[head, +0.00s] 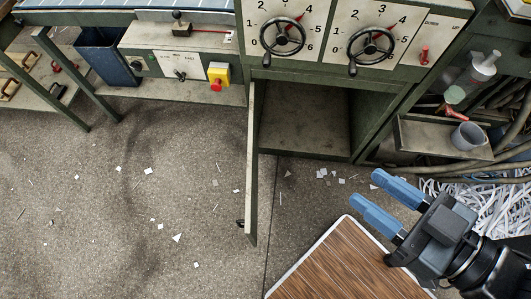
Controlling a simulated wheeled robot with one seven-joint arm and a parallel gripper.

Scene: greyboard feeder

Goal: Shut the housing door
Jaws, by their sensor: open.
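The housing door (251,165) stands open in the head view, seen nearly edge-on and swung out toward the viewer from the left side of the housing opening (305,120). A small dark handle (240,223) shows near its lower end, on its left side. The inside of the housing is visible and looks empty. My gripper (362,193) is open and empty, with two blue fingers pointing up and left. It is to the right of the door, apart from it, in front of the housing.
A wood-grain board with a pale edge (335,262) lies below my gripper. Two handwheels (282,37) sit above the opening. A shelf with a grey cup (467,136), hoses and paper strips (465,205) are at right. Floor (140,200) left of the door is open, with paper scraps.

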